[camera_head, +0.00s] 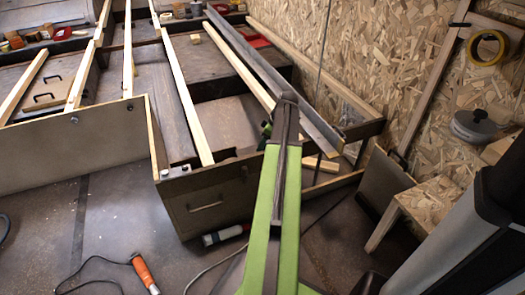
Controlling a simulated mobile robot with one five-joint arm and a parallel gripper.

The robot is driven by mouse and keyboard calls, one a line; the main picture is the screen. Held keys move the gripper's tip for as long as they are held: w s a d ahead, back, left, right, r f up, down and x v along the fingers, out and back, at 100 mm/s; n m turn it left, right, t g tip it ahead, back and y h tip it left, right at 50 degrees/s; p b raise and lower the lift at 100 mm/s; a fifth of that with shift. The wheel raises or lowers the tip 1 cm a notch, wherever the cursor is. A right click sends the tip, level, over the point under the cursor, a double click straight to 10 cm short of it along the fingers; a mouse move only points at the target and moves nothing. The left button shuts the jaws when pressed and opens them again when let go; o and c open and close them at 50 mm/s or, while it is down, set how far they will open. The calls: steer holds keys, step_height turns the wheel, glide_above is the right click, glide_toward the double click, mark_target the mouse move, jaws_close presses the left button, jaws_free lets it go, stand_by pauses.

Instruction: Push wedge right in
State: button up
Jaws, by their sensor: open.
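I cannot pick out a wedge for certain. A small pale wooden block (195,39) lies at the top, between the long battens. A short pale wooden piece (322,164) shows low in the frame, just right of my arm. Either may be the wedge; I cannot tell. My green and dark arm rises from the bottom middle and covers part of the wooden frame. I cannot make out my gripper's jaws; the arm seems to hide them. A small green and dark part shows just left of the arm, and I cannot tell what it is.
Long pale battens (188,95) run over a low wooden cabinet (208,198). A chipboard wall (370,60) stands right, with yellow tape (487,48) and a lidded pot (473,125). An orange-handled tool (144,273) with a cable lies on the open floor at lower left.

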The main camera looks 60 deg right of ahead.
steer(key=shift+r, duration=0.1)
jaws_close()
stand_by(1.3)
